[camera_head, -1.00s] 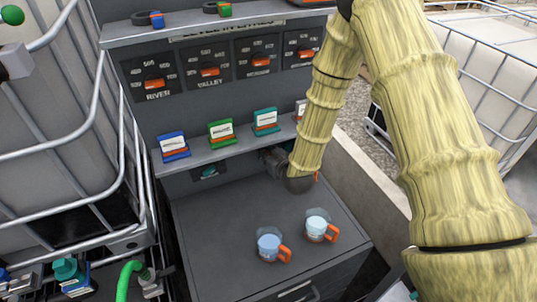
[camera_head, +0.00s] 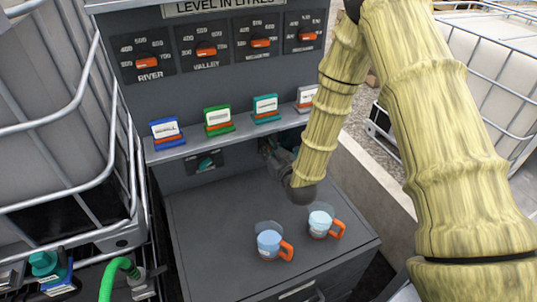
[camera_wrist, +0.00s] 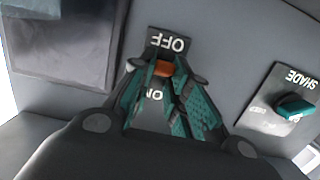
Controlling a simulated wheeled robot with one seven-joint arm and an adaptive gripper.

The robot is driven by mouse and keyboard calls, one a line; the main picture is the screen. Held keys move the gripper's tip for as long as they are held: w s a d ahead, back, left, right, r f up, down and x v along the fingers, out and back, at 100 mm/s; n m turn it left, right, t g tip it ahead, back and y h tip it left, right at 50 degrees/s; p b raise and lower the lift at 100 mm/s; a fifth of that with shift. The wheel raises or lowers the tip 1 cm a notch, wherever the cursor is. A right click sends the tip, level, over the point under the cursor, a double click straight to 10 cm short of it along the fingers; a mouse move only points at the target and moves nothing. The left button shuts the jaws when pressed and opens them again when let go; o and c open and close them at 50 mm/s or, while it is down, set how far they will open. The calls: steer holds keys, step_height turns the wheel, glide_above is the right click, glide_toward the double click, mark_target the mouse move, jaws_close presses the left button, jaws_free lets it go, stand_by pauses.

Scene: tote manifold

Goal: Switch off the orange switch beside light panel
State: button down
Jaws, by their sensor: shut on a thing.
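The orange switch (camera_wrist: 165,68) shows in the wrist view on a grey wall, between an "OFF" label and an "ON" label that appear upside down. My gripper (camera_wrist: 166,72) has its teal-padded fingers closed around the switch lever, near the OFF label. The fingers partly cover the ON label. In the head view my gripper (camera_head: 279,163) reaches under the shelf, its tips and the orange switch hidden. A dark framed panel (camera_wrist: 60,45) is left of the switch in the wrist view; I cannot tell if it is lit.
A teal switch marked SHADE (camera_wrist: 295,107) is to the right in the wrist view. Two cups with orange handles, one (camera_head: 268,243) and another (camera_head: 320,223), stand on the cabinet top (camera_head: 205,225). The shelf (camera_head: 195,146) with several cards overhangs. Caged totes flank the cabinet.

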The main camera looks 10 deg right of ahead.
steer(key=shift+f+t+b, duration=0.35)
steer(key=shift+t+b, duration=0.15)
steer(key=shift+b, duration=0.55)
steer(key=shift+r, duration=0.1)
steer(key=c, duration=1.4)
jaws_free()
steer(key=shift+o, duration=0.2)
steer(key=shift+r+p, duration=0.3)
steer(key=shift+p, duration=0.05)
steer(key=shift+r+g+p, duration=0.2)
steer(key=shift+g+p, duration=0.1)
steer(key=shift+p, duration=0.9)
steer(key=g+p, duration=0.1)
steer(key=p, duration=0.3)
steer(key=g+p, duration=0.2)
steer(key=p, duration=0.2)
steer(key=shift+w+r+h, duration=0.1)
steer(key=shift+r+h, duration=0.2)
steer(key=shift+r, duration=0.05)
